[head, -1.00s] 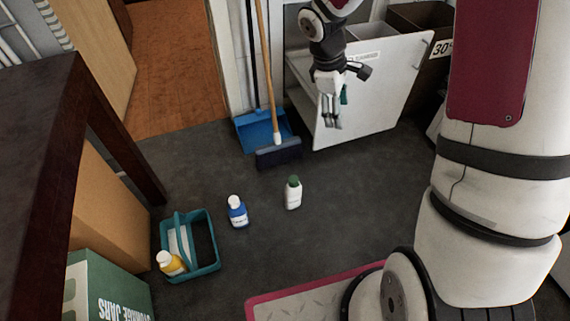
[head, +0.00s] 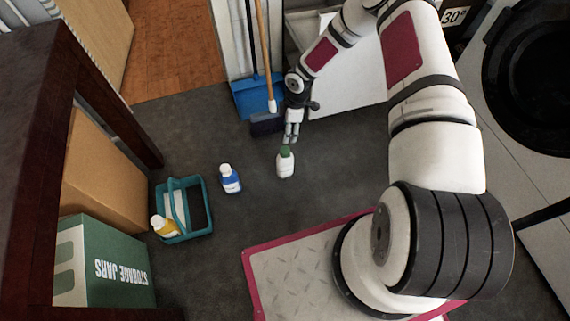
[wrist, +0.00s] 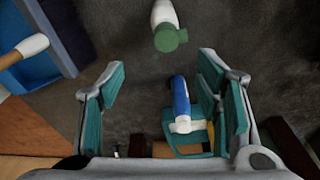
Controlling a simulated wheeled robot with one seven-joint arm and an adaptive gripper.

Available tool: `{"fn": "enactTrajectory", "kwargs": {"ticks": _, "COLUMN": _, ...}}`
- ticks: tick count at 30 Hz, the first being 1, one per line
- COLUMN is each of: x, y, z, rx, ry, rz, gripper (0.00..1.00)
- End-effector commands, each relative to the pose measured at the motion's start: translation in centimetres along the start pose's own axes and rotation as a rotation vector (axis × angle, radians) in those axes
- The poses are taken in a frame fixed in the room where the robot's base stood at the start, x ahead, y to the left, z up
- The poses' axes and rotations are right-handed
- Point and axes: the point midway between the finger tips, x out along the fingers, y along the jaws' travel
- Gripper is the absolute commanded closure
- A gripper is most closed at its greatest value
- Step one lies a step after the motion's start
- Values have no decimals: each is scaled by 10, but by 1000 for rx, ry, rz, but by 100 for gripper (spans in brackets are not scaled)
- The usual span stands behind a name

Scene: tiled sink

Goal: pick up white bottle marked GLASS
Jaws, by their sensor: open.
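The white bottle with a green cap (head: 285,163) stands upright on the dark floor in the head view; its label is too small to read. In the wrist view the white bottle (wrist: 165,24) shows at the top, beyond the fingertips. My gripper (head: 291,136) is just above and behind the bottle in the head view. In the wrist view my gripper (wrist: 158,75) has its teal-padded fingers spread wide, with nothing held between them.
A blue bottle with a white cap (head: 230,179) stands left of the white bottle. A teal caddy (head: 196,231) holding a yellow bottle (head: 163,226) is further left. A broom head (head: 266,125) and blue dustpan (head: 250,101) are behind. Floor around the white bottle is clear.

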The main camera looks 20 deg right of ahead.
Motion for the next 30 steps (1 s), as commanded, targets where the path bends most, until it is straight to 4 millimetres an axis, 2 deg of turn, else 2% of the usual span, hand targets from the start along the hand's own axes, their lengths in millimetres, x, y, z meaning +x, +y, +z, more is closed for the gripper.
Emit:
{"fn": "enactTrajectory", "kwargs": {"ticks": 9, "x": 60, "y": -2, "z": 0, "rx": 0, "ry": 0, "rz": -3, "gripper": 42}}
{"fn": "enactTrajectory", "kwargs": {"ticks": 12, "x": 73, "y": -2, "z": 0, "rx": 1, "ry": -1, "rz": -2, "gripper": 42}}
{"fn": "enactTrajectory", "kwargs": {"ticks": 20, "x": 89, "y": -3, "z": 1, "rx": 1, "ry": -1, "rz": -2, "gripper": 42}}
{"fn": "enactTrajectory", "kwargs": {"ticks": 27, "x": 122, "y": -10, "z": 2, "rx": 2, "ry": -1, "rz": -2, "gripper": 42}}
{"fn": "enactTrajectory", "kwargs": {"ticks": 30, "x": 130, "y": -9, "z": 2, "rx": 1, "ry": -1, "rz": -1, "gripper": 42}}
